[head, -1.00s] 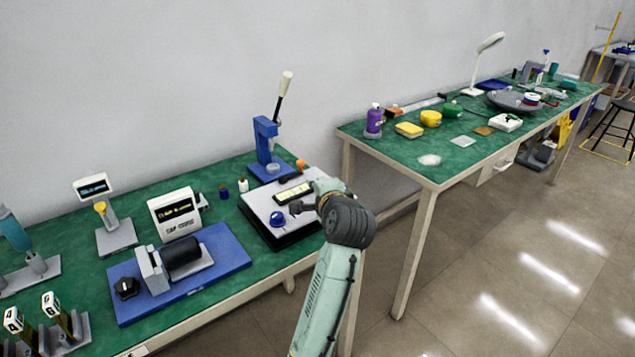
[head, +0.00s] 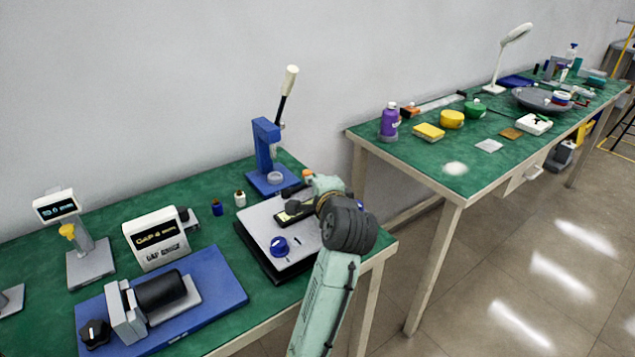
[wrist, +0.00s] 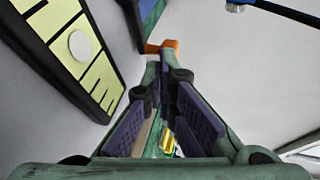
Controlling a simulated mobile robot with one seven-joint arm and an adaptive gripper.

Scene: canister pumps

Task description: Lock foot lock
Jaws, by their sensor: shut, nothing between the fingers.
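No part can be clearly made out as a foot lock. A pale, dark-edged flat unit (head: 262,222) lies at the right end of the near green table, with a blue knob (head: 279,246) on its front part. Its yellow-lit panel (head: 284,216) is partly hidden by my gripper (head: 292,204), which reaches over it from the right. In the wrist view, the panel (wrist: 92,72) with a white round spot is close on the left. My gripper (wrist: 165,82) is shut and empty, beside the panel; contact cannot be told.
A blue press (head: 266,150) with a raised, white-tipped lever stands behind the unit. Two small bottles (head: 217,208) stand to its left. A blue base (head: 215,300) carries a roller device at front left. A second green table (head: 440,170) holds several items, beyond a gap.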

